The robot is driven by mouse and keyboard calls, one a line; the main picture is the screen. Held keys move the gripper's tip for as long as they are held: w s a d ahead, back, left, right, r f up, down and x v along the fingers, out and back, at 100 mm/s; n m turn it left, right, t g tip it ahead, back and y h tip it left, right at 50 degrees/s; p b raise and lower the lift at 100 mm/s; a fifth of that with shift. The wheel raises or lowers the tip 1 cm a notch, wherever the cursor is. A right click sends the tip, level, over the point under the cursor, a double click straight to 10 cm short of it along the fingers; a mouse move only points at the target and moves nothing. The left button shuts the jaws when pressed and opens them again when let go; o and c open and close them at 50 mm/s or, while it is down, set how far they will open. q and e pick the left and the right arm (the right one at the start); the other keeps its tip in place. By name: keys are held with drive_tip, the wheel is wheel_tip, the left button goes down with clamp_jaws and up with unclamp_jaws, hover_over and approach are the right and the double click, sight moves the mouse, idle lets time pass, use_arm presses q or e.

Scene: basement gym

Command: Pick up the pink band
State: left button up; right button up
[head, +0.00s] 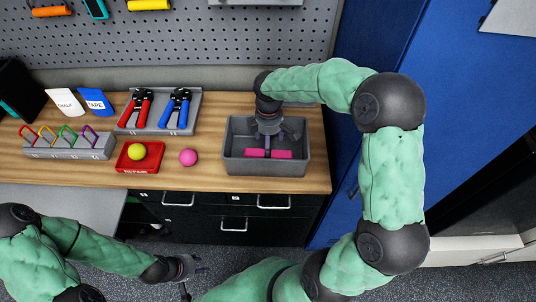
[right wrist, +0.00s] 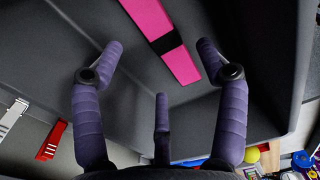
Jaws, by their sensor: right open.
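The pink band (head: 283,155) lies flat on the floor of a grey bin (head: 263,171) on the bench, in the head view. In the right wrist view the pink band (right wrist: 145,18) has a dark strip across its middle. My right gripper (head: 268,143) reaches down into the bin above the band and hides part of it in the head view. In the right wrist view its fingers are spread, with nothing between them and the band beyond their tips. My left gripper (head: 187,275) is low in front of the drawers, away from the bin; its finger opening is unclear.
Left of the bin are a pink ball (head: 188,157), a red tray (head: 128,166) with a yellow ball (head: 137,152), a grey tray with red and blue pliers, and a carabiner rack (head: 68,151). A pegboard (head: 200,40) stands behind, a blue cabinet (head: 450,60) at right.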

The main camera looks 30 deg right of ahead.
wheel_tip(320, 180, down, 5)
drive_tip(key=shift+r+b, duration=0.1)
drive_tip(key=shift+b, duration=0.7)
drive_tip(key=c, duration=1.3)
